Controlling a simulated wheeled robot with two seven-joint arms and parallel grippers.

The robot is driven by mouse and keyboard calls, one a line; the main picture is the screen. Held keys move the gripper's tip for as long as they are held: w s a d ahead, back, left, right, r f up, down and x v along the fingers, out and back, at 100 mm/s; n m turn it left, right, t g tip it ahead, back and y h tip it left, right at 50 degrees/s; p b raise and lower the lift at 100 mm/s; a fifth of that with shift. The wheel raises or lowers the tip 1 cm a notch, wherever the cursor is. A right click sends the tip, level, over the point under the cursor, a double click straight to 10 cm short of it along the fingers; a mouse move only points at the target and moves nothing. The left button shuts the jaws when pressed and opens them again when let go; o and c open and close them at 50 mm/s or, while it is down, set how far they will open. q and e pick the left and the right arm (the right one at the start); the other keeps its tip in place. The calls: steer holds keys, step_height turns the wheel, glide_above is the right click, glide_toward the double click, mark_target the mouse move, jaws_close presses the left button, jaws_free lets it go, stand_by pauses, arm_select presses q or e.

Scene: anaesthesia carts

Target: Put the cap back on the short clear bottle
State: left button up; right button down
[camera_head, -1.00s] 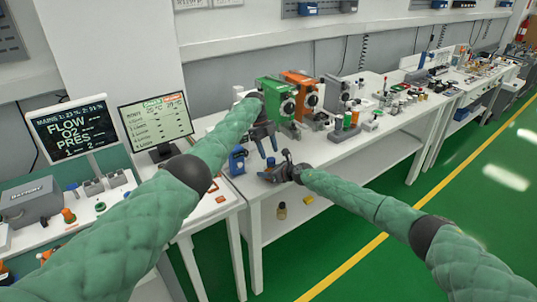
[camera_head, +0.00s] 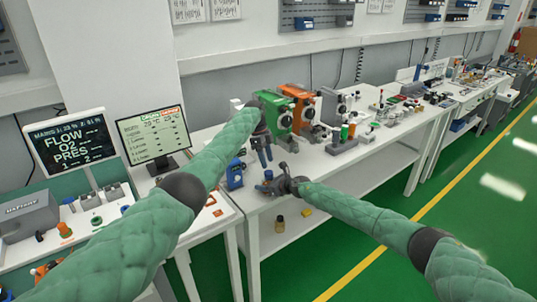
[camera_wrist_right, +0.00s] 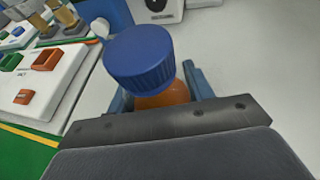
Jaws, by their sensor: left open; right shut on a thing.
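A ribbed blue cap (camera_wrist_right: 139,55) sits on an orange-looking bottle body (camera_wrist_right: 165,93) in the right wrist view. The cap looks slightly tilted there; I cannot tell whether it is screwed down. My right gripper (camera_wrist_right: 158,92) is shut on this bottle, its fingers on either side below the cap. In the head view my right gripper (camera_head: 274,184) is low at the near end of the white bench, with the blue cap (camera_head: 268,174) at its tips. My left gripper (camera_head: 262,160) is open and empty just above, fingers pointing down. I cannot make out a separate short clear bottle.
A blue object (camera_head: 235,174) stands left of the grippers on the bench (camera_head: 330,163). Green (camera_head: 297,108) and orange (camera_head: 308,104) devices stand behind. Two monitors stand at left.

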arm_select(q)
steer(key=n, duration=0.4)
steer(key=shift+r, duration=0.1)
steer(key=n, duration=0.4)
steer(key=shift+s+d+r+t+y, duration=0.1)
steer(key=shift+t+y, duration=0.2)
steer(key=shift+y, duration=0.1)
steer(key=n, duration=0.4)
steer(key=shift+r, duration=0.1)
steer(key=n, duration=0.4)
steer(key=shift+s+d+r+t+y, duration=0.1)
steer(key=shift+r+t+y, duration=0.1)
steer(key=shift+t+y, duration=0.15)
steer(key=n, duration=0.4)
steer(key=shift+d+r, duration=0.1)
steer(key=shift+r, duration=0.1)
steer(key=n, duration=0.4)
steer(key=shift+s+r+t+y, duration=0.1)
steer(key=shift+r+t+y, duration=0.15)
steer(key=n, duration=0.4)
steer(key=shift+d+r+t, duration=0.1)
steer(key=shift+r+t, duration=0.1)
steer(key=shift+t, duration=0.1)
steer(key=n, duration=0.5)
steer(key=shift+s+d+r+n+y, duration=0.1)
steer(key=shift+s+r+n+y, duration=0.05)
steer(key=shift+r+n+y, duration=0.2)
